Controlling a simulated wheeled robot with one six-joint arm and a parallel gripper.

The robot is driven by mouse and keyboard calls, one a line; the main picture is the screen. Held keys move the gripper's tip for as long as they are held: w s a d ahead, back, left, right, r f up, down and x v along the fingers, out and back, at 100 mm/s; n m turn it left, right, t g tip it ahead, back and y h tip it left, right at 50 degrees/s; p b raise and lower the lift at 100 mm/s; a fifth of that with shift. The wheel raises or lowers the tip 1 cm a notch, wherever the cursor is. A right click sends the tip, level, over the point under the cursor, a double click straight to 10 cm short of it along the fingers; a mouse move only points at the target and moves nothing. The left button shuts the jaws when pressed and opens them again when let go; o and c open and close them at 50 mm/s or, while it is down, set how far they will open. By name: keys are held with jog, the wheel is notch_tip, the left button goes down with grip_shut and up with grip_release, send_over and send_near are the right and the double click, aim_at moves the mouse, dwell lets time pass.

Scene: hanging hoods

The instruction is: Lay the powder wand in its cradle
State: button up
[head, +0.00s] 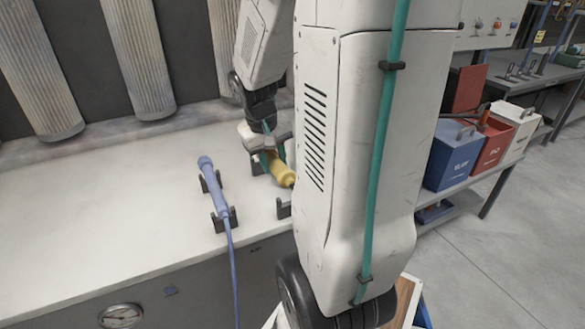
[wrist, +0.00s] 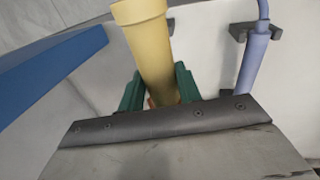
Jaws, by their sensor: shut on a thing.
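A yellow wand (head: 281,173) is held in my gripper (head: 271,157) over the bench; it also shows between the green fingers in the wrist view (wrist: 146,45). My gripper is shut on it. A dark cradle with a rear bracket (head: 257,166) and a front bracket (head: 284,208) is beside and below the yellow wand. My arm hides part of this cradle, and I cannot tell whether the wand touches it. A violet-blue wand (head: 213,178) lies in another pair of dark brackets to the left; it shows at the right in the wrist view (wrist: 253,62).
The pale bench top (head: 90,225) is clear at the left. A blue cord (head: 234,275) hangs from the violet-blue wand over the front edge. Ribbed ducts (head: 137,55) stand behind. Blue (head: 452,155), red and white boxes stand on a shelf at the right.

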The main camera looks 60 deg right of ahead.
jog(key=s, duration=0.5)
jog(key=shift+w+d+f, duration=0.95)
jog(key=shift+w+f, duration=0.4)
jog(key=shift+f, duration=0.35)
jog(key=shift+w+d+f, duration=0.95)
jog(key=shift+w+f, duration=0.35)
jog(key=shift+f, duration=0.4)
jog(key=shift+w+d+f, duration=0.95)
jog(key=shift+w+f, duration=0.4)
jog(key=shift+f, duration=0.35)
jog(key=o, duration=1.2)
jog(key=shift+c, duration=0.2)
jog(key=r, duration=0.2)
jog(key=a+r, duration=0.1)
jog(key=r, duration=0.4)
jog(key=shift+w+a+r, duration=0.25)
jog(key=shift+w+r, duration=0.05)
jog(key=shift+r, duration=0.05)
